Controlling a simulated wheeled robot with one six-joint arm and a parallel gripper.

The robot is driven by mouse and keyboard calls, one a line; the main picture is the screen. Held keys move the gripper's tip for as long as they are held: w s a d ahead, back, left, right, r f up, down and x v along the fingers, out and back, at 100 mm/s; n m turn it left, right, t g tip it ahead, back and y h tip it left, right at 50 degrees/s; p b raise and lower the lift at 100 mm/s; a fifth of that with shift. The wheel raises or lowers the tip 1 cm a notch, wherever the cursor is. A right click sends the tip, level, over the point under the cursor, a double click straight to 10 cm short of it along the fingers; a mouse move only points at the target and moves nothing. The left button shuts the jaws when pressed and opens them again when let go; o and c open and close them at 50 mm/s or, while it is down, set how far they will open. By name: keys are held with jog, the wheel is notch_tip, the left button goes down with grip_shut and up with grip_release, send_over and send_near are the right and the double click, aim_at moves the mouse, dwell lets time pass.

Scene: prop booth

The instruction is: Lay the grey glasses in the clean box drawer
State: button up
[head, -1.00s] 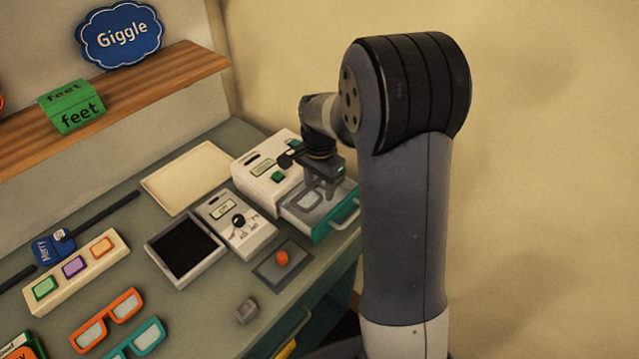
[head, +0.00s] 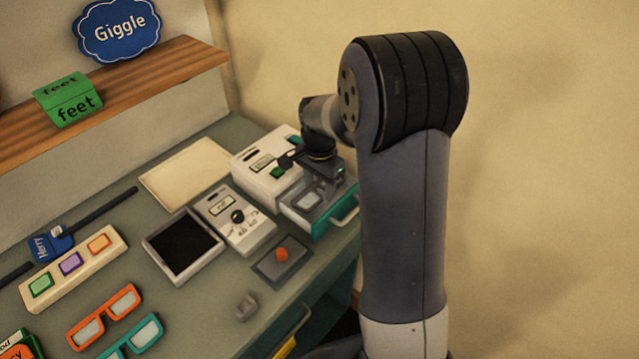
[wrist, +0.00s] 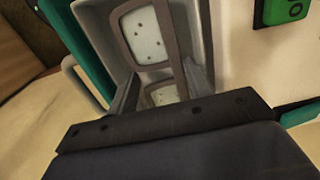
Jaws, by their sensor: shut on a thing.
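The grey glasses (wrist: 145,38) lie lengthwise within the open drawer's walls in the wrist view, one pale dotted lens in clear sight and the other partly hidden by my gripper. My gripper (wrist: 160,84) is shut on them around the middle, a finger on each side. The drawer (wrist: 198,22) is pale grey inside with a teal front. In the head view the drawer (head: 342,214) is pulled out of the white box (head: 262,182), and my gripper (head: 322,183) is down in it. Whether the glasses touch the drawer floor I cannot tell.
A dial box (head: 222,208), a black-bottomed tray (head: 215,258) and a pad with an orange knob (head: 281,255) stand beside the white box. Orange glasses (head: 107,314) and teal glasses (head: 136,337) lie at the front left. A wall is close on the right.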

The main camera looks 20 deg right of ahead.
jog(key=shift+f+b, duration=0.6)
jog(key=shift+f, duration=0.4)
dwell(2.0)
jog(key=o, duration=1)
jog(key=shift+c, duration=0.3)
jog(key=shift+o, duration=0.4)
jog(key=shift+o, duration=0.9)
jog(key=shift+r+p, duration=0.6)
jog(key=shift+r, duration=0.2)
jog(key=shift+w+r+p, duration=0.1)
jog(key=shift+r+p, duration=0.4)
jog(key=shift+r, duration=0.15)
jog(key=shift+r+p, duration=1.9)
jog(key=shift+r, duration=0.7)
